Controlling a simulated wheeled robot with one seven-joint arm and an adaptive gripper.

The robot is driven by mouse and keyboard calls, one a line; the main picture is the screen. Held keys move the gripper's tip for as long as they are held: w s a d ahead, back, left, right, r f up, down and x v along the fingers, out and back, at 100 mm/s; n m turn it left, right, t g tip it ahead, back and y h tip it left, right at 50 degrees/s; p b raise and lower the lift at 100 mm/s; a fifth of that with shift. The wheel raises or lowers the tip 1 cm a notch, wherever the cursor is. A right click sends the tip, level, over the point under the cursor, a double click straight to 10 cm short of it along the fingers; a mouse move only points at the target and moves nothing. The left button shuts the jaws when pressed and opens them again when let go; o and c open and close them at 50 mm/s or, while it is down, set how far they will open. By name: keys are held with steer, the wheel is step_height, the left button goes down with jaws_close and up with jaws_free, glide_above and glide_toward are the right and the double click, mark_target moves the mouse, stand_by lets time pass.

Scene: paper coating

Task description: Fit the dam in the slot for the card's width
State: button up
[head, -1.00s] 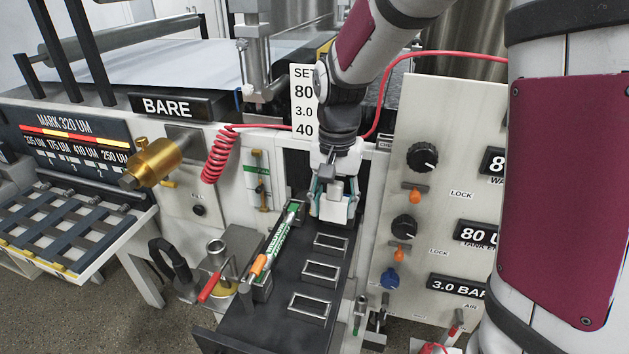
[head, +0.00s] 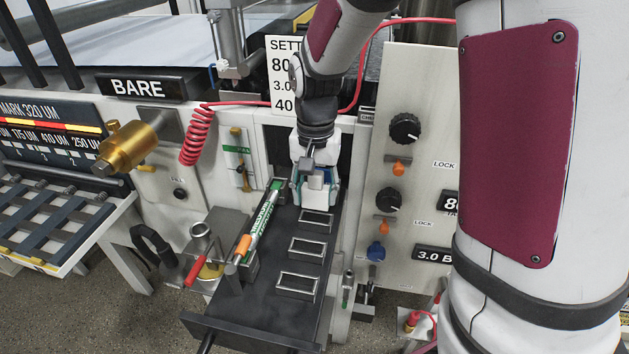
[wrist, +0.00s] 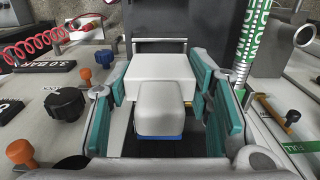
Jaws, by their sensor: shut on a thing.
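My gripper (head: 316,186) is shut on the dam (head: 317,199), a white block with a raised knob, at the far end of the black tray (head: 262,305). In the wrist view the dam (wrist: 160,72) sits between the teal finger pads. Several framed slots run along the tray; the nearest visible ones are the near slot (head: 298,285), the middle slot (head: 307,248) and the far slot (head: 318,220). The dam is just beyond the far slot. Its underside is hidden, so I cannot tell whether it touches the tray. The settings card (head: 283,76) reads 80, 3.0 and 40, partly covered by my arm.
A green-and-white marker (head: 262,222) with an orange end lies along the tray's left side. A control panel (head: 410,170) with knobs stands right of the tray. A red coiled hose (head: 191,135) and a brass fitting (head: 130,145) are to the left.

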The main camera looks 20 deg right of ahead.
mark_target(316, 173)
steer(key=shift+f, duration=1.05)
steer(key=shift+f, duration=1.5)
stand_by(1.8)
steer(key=o, duration=1.4)
step_height(316, 173, up, 12)
steer(key=shift+r, duration=0.1)
steer(key=s+r+n+t, duration=0.2)
steer(key=s+r+n, duration=0.1)
steer(key=s, duration=0.5)
steer(key=s+r+n+t, duration=0.3)
steer(key=s+r, duration=0.3)
steer(key=s, duration=0.3)
steer(key=shift+s+n+t+b, duration=0.3)
steer(key=shift+n+b, duration=0.05)
steer(key=shift+n, duration=0.05)
